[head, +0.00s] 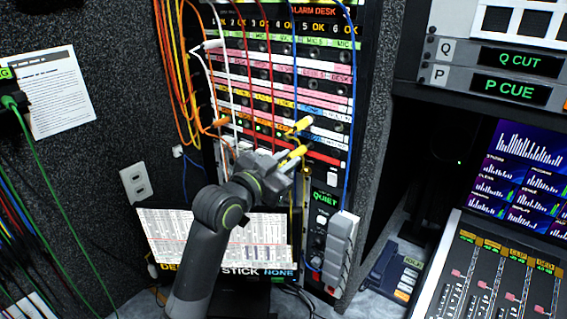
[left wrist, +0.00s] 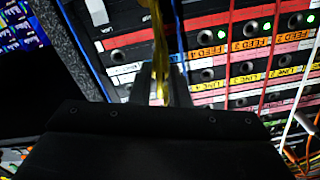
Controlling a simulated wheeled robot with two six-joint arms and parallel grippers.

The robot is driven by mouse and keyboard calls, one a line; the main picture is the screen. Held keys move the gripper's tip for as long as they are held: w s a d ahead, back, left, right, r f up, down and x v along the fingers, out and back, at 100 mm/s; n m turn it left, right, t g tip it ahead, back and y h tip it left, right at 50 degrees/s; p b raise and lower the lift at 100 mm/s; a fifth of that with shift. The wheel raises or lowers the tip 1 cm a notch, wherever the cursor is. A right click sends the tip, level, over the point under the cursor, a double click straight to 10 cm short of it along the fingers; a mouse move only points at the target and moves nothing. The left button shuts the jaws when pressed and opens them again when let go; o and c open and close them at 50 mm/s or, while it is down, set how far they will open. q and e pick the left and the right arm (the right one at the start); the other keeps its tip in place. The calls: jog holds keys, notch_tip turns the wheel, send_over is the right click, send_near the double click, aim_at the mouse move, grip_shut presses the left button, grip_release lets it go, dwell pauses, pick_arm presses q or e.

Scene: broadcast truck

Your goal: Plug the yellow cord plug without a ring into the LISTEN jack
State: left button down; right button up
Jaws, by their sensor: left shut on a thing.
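My left gripper (head: 290,162) is in front of the lower part of the patch panel (head: 310,146), shut on a yellow plug (head: 297,152). In the left wrist view the yellow plug (left wrist: 158,60) stands between my fingers, its cord blurred against the panel. Whether it carries a ring is too small to tell. Another yellow plug (head: 302,124) is at the panel just above, apparently in a jack. I cannot read a LISTEN label; the small module marked QUIET (head: 326,225) is below right of my gripper. My right gripper is in neither view.
Orange, white, red and blue cords hang across the panel around my arm. A grey ribbed block (head: 342,245) hangs on the QUIET module's right side. A mixing desk (head: 500,280) is at right.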

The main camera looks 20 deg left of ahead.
pick_arm(q)
jog(key=shift+x, duration=1)
jog(key=c, duration=1.3)
grip_release()
jog(key=shift+s+a+b, duration=0.2)
jog(key=shift+s+b, duration=0.1)
jog(key=shift+s, duration=0.15)
jog(key=p+v, duration=0.4)
jog(key=v, duration=1.2)
jog(key=shift+s+p, duration=0.15)
jog(key=shift+p, duration=0.25)
